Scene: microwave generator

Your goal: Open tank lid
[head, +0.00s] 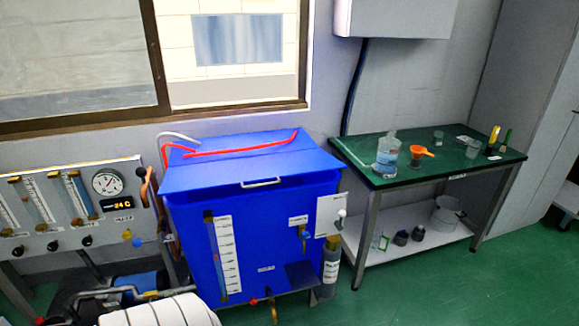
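The blue tank (262,235) stands on the floor in the middle of the head view. Its blue flat lid (215,172) lies across the top and overhangs the front, with a darker blue band below its front edge. A pale bar handle (261,183) sits at the lid's front edge. A red tube (240,147) runs over the rear of the lid.
A gauge panel (62,207) stands left of the tank, with pipes and a blue pump (140,284) low beside it. A green-topped table (425,176) with a bottle (387,155) and an orange funnel (420,151) stands right. Green floor (445,285) is clear at the lower right.

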